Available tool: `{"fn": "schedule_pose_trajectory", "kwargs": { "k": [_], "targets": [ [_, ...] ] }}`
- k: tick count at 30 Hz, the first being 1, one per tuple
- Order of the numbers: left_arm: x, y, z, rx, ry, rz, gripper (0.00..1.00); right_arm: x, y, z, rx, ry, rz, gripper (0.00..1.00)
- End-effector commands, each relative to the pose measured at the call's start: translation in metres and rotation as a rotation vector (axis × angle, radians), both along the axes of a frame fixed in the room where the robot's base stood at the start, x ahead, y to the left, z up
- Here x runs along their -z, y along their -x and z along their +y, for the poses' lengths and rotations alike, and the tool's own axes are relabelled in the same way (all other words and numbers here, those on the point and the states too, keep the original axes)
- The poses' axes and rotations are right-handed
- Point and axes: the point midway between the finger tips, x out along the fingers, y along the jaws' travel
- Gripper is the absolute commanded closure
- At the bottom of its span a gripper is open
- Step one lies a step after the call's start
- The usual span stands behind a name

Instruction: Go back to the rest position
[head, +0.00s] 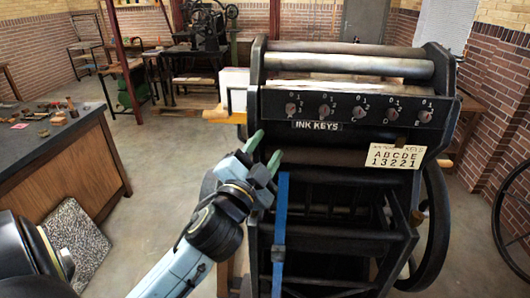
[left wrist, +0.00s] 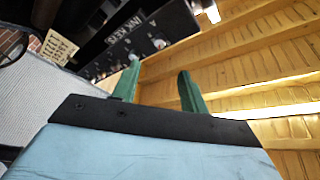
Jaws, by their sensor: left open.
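The black hand press (head: 343,130) stands in front of me, with a dark panel marked INK KEYS and a row of several knobs. A cream card (head: 395,157) reading ABCDE 13221 is fixed at the panel's lower right. My left gripper (head: 265,150) has green fingers, open and empty, at the left side of the press just below the panel's left end. In the left wrist view the fingers (left wrist: 158,68) stand apart with nothing between them, and the INK KEYS panel (left wrist: 140,38) shows tilted beyond them. My right gripper is not in view.
A dark workbench (head: 65,165) with small objects stands at the left, beside a speckled mat (head: 75,240) on the floor. A large wheel (head: 432,225) is on the press's right side. Another machine (head: 200,50) stands at the back. The floor (head: 165,165) between bench and press is clear.

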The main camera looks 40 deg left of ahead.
Motion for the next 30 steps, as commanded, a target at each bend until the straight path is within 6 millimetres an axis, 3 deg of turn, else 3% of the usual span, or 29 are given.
{"fn": "schedule_pose_trajectory", "kwargs": {
  "k": [12, 14, 16, 20, 25, 30],
  "targets": [
    [0.001, -0.001, 0.0, 0.001, 0.001, 0.002, 0.56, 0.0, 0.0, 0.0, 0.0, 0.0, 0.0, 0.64],
    [0.008, -0.003, 0.0, 0.002, 0.005, 0.015, 0.56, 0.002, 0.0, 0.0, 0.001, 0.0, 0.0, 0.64],
    [0.029, -0.009, 0.001, 0.005, 0.017, 0.05, 0.56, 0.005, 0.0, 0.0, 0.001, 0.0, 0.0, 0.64],
    [0.104, -0.026, 0.002, 0.018, 0.064, 0.176, 0.56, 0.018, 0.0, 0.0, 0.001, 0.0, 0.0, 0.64],
    [0.236, -0.034, 0.001, 0.035, 0.16, 0.395, 0.56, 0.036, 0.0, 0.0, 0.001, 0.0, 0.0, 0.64],
    [0.366, -0.016, -0.005, 0.038, 0.265, 0.603, 0.56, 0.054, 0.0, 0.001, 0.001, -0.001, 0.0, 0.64]
  ]
}}
